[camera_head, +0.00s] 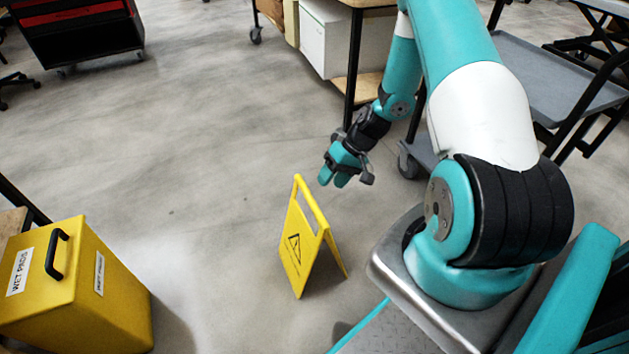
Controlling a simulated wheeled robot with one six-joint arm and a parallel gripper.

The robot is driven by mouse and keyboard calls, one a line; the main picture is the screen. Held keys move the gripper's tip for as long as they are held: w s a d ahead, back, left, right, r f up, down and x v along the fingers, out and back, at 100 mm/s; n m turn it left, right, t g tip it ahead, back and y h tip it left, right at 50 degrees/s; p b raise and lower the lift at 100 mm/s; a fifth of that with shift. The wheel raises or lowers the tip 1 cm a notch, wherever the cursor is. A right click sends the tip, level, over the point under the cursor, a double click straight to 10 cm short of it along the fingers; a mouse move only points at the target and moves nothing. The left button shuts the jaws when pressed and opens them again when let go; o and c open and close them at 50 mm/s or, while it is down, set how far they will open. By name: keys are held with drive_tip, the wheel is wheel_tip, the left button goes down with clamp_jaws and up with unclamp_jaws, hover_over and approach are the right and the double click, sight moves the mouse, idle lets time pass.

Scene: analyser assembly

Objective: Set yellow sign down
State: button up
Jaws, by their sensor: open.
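The yellow sign (297,245) stands upright on the grey floor in the middle of the view, its two panels spread like an A-frame. It has a handle slot at the top and a black warning triangle on its front panel. My gripper (335,180) is open and empty, above and to the right of the sign's top edge. A gap shows between the gripper and the sign in the picture. The fingers point down and to the left.
A yellow bin (115,305) with a black handle stands at lower left. A grey-shelved cart (560,80) and a table with a white cabinet (335,45) stand behind my arm. A black and red cabinet (80,40) is at upper left. The floor (180,150) between is clear.

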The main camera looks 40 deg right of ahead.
drive_tip(key=a+r+n+g+h, duration=0.1)
drive_tip(key=a+r+n, duration=0.2)
drive_tip(key=a+r, duration=0.65)
drive_tip(key=a+r+n+g, duration=0.1)
drive_tip(key=a+r+n, duration=0.2)
drive_tip(key=a+r, duration=0.7)
drive_tip(key=s+a+r+n, duration=0.2)
drive_tip(key=s+a+r, duration=0.1)
drive_tip(key=s+r, duration=0.4)
drive_tip(key=s+a+r+n+h, duration=0.1)
drive_tip(key=s+a+r+n, duration=0.1)
drive_tip(key=s+r, duration=0.5)
drive_tip(key=s+a, duration=0.1)
drive_tip(key=s, duration=0.2)
drive_tip(key=shift+s+a, duration=0.2)
drive_tip(key=shift+a, duration=0.15)
